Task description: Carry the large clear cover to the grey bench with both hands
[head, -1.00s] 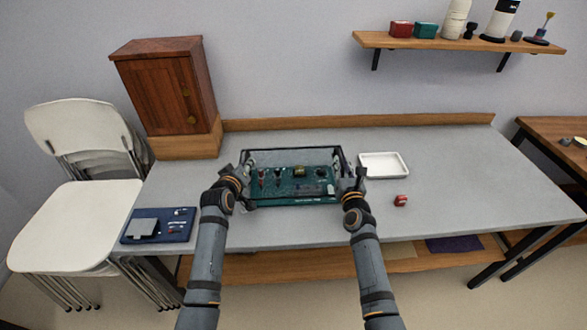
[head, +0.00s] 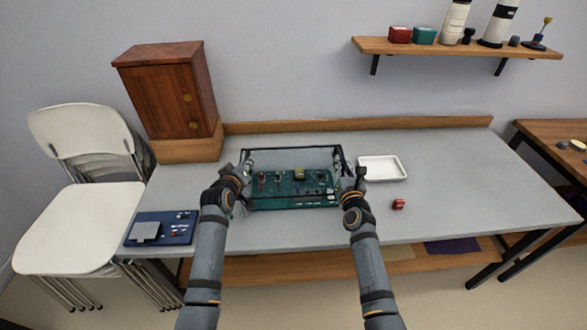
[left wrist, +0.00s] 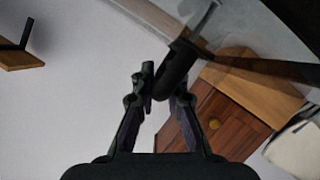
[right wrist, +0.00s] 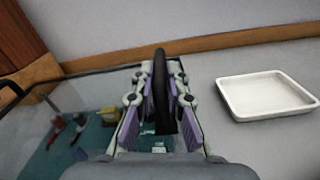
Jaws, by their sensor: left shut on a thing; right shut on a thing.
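The large clear cover (head: 294,155), a see-through box with dark edges, surrounds a green circuit board (head: 285,187) on the grey bench (head: 450,170). I cannot tell whether its lower rim touches the bench. My left gripper (head: 241,174) is shut on the cover's left black handle, which shows in the left wrist view (left wrist: 178,66). My right gripper (head: 359,180) is shut on the right black handle, seen upright between the fingers in the right wrist view (right wrist: 161,92).
A white tray (head: 383,159) and a small red block (head: 398,204) lie to the cover's right. A blue panel (head: 178,236) lies at the bench's left front. A wooden cabinet (head: 165,90) stands at the back left. The right part of the bench is clear.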

